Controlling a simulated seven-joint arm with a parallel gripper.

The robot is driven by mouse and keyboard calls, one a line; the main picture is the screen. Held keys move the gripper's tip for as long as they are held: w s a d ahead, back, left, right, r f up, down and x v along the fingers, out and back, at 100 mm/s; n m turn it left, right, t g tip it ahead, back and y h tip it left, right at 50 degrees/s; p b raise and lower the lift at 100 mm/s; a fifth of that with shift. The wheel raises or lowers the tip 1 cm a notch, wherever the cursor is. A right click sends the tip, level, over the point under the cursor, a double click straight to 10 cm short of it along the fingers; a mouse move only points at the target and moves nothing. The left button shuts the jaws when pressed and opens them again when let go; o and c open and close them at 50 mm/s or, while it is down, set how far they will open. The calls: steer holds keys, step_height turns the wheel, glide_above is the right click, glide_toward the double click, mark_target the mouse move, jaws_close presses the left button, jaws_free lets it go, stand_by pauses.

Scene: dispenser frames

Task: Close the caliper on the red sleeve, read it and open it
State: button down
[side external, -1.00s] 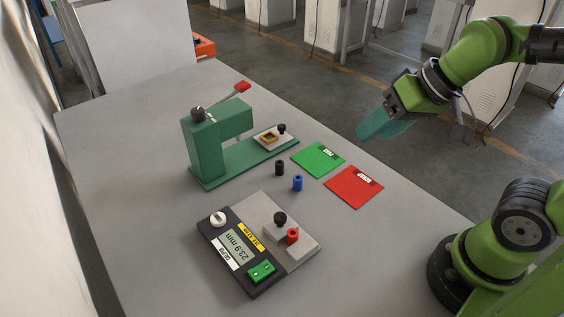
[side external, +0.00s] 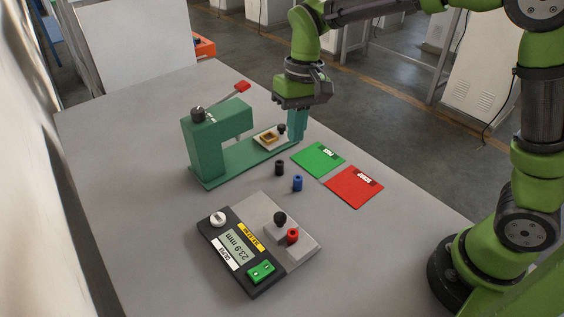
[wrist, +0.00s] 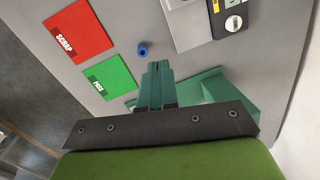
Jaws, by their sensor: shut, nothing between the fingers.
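The caliper (side external: 236,247) is a dark box with a white knob, a display reading 23.9 mm and a green rocker switch (side external: 261,271). Its grey plate (side external: 264,207) carries a black-knobbed slide (side external: 280,220) and the red sleeve (side external: 292,237), which stands upright beside the slide. Whether they touch I cannot tell. My gripper (side external: 299,138) is shut and empty, fingers pointing down by the far end of the green press, well away from the caliper. In the wrist view my gripper (wrist: 157,78) shows its teal fingers together; only part of the caliper (wrist: 233,18) shows at the top edge.
The green press (side external: 215,150) with a red-tipped lever stands at the back. A black sleeve (side external: 279,168) and a blue sleeve (side external: 298,183) stand between it and the caliper. The green PASS mat (side external: 318,160) and red SCRAP mat (side external: 354,188) lie to the right.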

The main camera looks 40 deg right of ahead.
mark_target(277, 215)
steer(key=shift+w+a+f+g, duration=1.9)
steer(key=shift+w+a, duration=0.5)
steer(key=shift+a, duration=0.6)
steer(key=shift+m+h, duration=0.3)
steer(key=shift+m, duration=0.1)
steer(key=x, duration=0.8)
steer(key=shift+f, duration=0.35)
steer(key=s, duration=0.1)
steer(key=s+a, duration=0.1)
steer(key=s, duration=0.1)
steer(key=shift+f, duration=0.2)
steer(key=shift+s+a, duration=0.1)
steer(key=shift+s, duration=0.4)
steer(key=shift+s+a, duration=0.1)
steer(key=shift+s, duration=0.35)
